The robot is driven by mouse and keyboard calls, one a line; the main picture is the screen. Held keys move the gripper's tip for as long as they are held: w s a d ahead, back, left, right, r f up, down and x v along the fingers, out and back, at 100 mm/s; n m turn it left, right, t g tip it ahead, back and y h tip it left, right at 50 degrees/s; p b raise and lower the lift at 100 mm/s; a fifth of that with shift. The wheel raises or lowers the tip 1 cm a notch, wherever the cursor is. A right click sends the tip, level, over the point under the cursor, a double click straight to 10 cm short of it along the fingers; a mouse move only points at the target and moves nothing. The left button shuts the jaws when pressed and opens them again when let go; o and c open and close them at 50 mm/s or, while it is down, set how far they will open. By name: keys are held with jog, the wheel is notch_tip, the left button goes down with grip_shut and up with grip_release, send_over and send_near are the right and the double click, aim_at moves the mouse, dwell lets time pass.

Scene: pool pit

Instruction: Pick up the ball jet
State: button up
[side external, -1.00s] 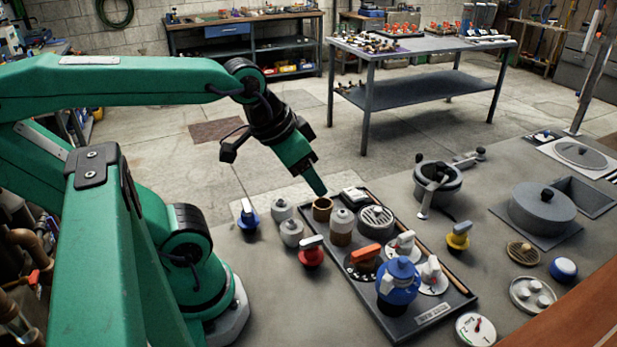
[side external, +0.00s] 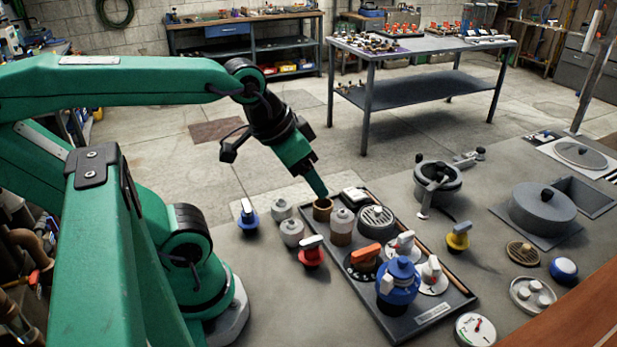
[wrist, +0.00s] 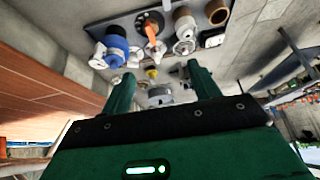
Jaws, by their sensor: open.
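My gripper (side external: 322,190) hangs tilted above the far left corner of the dark tray (side external: 405,328). Its fingertip appears close to the brown cup (side external: 322,210), but contact cannot be told. In the wrist view my gripper (wrist: 159,72) is open, with nothing between its two green fingers. I cannot tell for certain which thing is the ball jet. A round slotted grey fitting (side external: 376,220) lies in the tray, near the cup.
The tray also holds a large blue valve (side external: 398,282), an orange-handled valve (side external: 365,258) and a grey-brown cylinder (side external: 341,228). A red valve (side external: 311,252) and a yellow valve (side external: 458,236) stand outside it. A grey lidded pot (side external: 541,208) is at right.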

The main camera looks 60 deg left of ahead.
jog(key=n+g, duration=0.2)
jog(key=g, duration=0.4)
send_over(292, 226)
notch_tip(292, 226, down, 15)
jog(key=shift+w, duration=0.15)
jog(key=shift+f, duration=0.15)
jog(key=shift+f, duration=1.15)
jog(key=shift+f, duration=0.15)
jog(key=shift+s+f, duration=0.2)
jog(key=shift+f, duration=2.25)
